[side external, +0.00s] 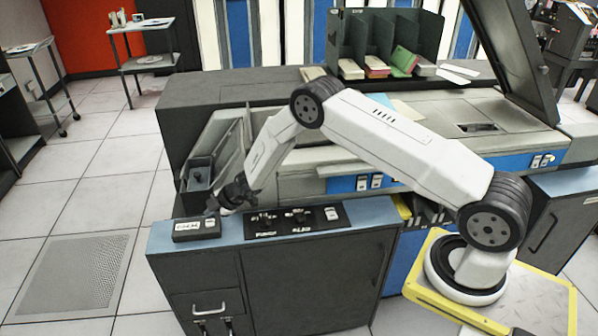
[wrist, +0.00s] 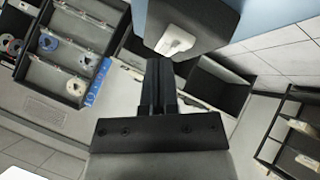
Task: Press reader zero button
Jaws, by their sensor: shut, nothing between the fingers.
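A small dark box (side external: 186,236) with a white label and a pale button (side external: 210,223) sits at the left end of the blue-topped counter. The label is too small to read. My gripper (side external: 213,208) is shut and empty, pointing down just above and behind the button end of this box. In the wrist view my gripper (wrist: 158,64) shows its fingers together. There a pale button (wrist: 175,40) on a dark box face (wrist: 190,18) lies just beyond the fingertips. I cannot tell whether the fingers touch it.
A dark control panel (side external: 292,222) with knobs and a pale button lies right of the small box. A dark open tray (side external: 197,174) on the grey machine stands behind my gripper. Open floor (side external: 90,205) lies left of the counter.

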